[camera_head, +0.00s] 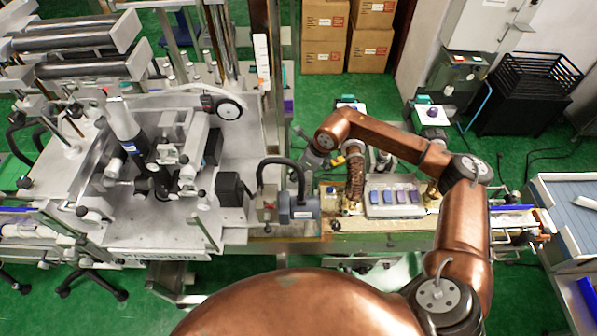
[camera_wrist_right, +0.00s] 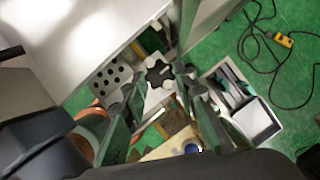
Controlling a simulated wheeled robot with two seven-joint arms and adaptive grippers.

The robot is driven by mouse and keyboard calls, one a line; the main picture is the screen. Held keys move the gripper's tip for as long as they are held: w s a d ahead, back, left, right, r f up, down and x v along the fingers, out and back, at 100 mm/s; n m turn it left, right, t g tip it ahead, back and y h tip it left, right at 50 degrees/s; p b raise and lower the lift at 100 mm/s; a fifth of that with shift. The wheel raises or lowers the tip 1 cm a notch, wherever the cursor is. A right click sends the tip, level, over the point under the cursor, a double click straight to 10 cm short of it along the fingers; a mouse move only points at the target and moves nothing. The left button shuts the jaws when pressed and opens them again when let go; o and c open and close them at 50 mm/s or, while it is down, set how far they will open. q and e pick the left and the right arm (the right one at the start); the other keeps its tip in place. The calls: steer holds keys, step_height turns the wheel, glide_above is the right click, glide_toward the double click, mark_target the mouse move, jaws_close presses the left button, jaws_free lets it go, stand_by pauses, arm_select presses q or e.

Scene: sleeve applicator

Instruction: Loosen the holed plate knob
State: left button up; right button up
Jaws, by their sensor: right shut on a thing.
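In the right wrist view, a dark, lobed knob (camera_wrist_right: 159,73) sits beside a grey plate with several round holes (camera_wrist_right: 107,80). My right gripper (camera_wrist_right: 158,86) has one finger on each side of the knob and is shut on it. The fingers partly hide the knob's edges. In the head view my right gripper (camera_head: 308,160) is at the end of the copper arm, beside the machine's post; knob and plate cannot be made out there. My left gripper is not in view.
The sleeve machine's metal bed (camera_head: 240,165) fills the left of the head view. A box with blue switches (camera_head: 394,197) lies below my right forearm. Cardboard boxes (camera_head: 325,40) stand at the back. A cable with a yellow box (camera_wrist_right: 283,40) lies on the green floor.

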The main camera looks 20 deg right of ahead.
steer(key=n+b, duration=0.2)
steer(key=b, duration=0.1)
steer(key=n+g+b, duration=0.1)
steer(key=n+b, duration=0.1)
steer(key=b, duration=0.1)
steer(key=n+g+y+b, duration=0.1)
steer(key=n+b, duration=0.1)
steer(key=b, duration=0.1)
steer(key=shift+w+d+f, duration=0.15)
steer(key=shift+w+f, duration=0.05)
steer(key=shift+w, duration=0.2)
steer(key=shift+w+r+n+g+b, duration=0.1)
steer(key=shift+n+g+b, duration=0.4)
steer(key=shift+n+b, duration=0.5)
steer(key=shift+w+r+n+g+b, duration=0.1)
steer(key=shift+n+g+b, duration=0.5)
steer(key=shift+n, duration=0.7)
steer(key=o, duration=1.2)
steer(key=shift+c, duration=0.2)
steer(key=shift+r, duration=0.1)
steer(key=s+v, duration=0.1)
steer(key=v, duration=1)
steer(key=shift+w+d+r, duration=0.2)
steer(key=shift+w+r, duration=0.2)
